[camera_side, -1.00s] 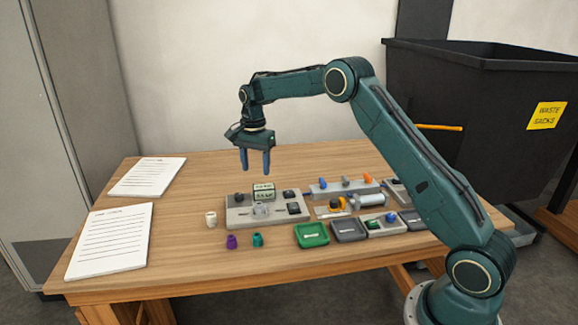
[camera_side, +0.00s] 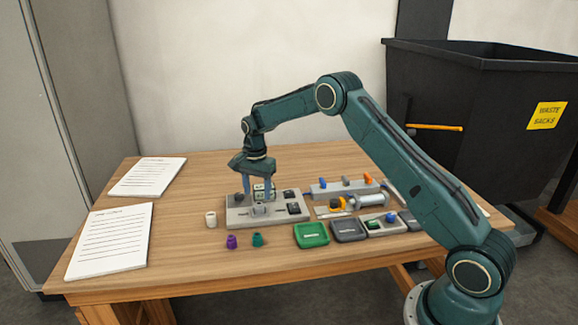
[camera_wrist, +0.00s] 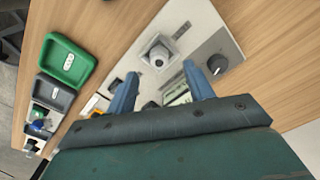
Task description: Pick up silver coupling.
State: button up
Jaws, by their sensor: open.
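I see no contact between fingers and coupling.
A white piece (camera_side: 211,219), a purple piece (camera_side: 231,242) and a teal piece (camera_side: 257,240) stand near the panel. A green tray (camera_side: 311,235) and a dark grey tray (camera_side: 348,230) lie to the right. A small display (camera_side: 264,188) and dark knobs rise from the panel.

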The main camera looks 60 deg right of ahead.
aim_at(259, 204)
jog(key=shift+s+d+f, duration=0.1)
jog(key=shift+d+f, duration=0.05)
jog(key=shift+f, duration=2.4)
grip_shut()
jog(key=shift+r, duration=0.2)
notch_tip(259, 204, up, 20)
jog(key=shift+f, duration=0.15)
